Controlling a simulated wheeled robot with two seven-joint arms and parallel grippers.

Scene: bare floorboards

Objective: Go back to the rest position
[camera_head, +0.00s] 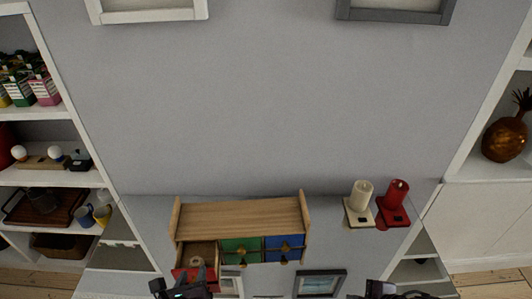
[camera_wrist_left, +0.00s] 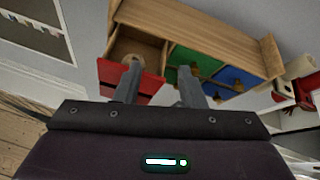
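My left gripper (camera_head: 192,274) is at the bottom of the head view, in front of a small wooden chest (camera_head: 240,216). In the left wrist view its two fingers (camera_wrist_left: 158,70) are apart with nothing visible between them, in front of the chest's red drawer (camera_wrist_left: 115,74). The red drawer is pulled open and a round tan thing (camera_head: 203,250) shows inside it. Whether a finger touches the drawer is unclear. The green drawer (camera_head: 240,246) and blue drawer (camera_head: 285,243) look closed. My right gripper (camera_head: 380,289) is cut off by the bottom edge, so its fingers are unclear.
Shelves with boxes (camera_head: 38,88) and mugs (camera_head: 84,215) stand at left. A pineapple ornament (camera_head: 505,138) is at right. A picture frame (camera_head: 319,283) lies between my arms.

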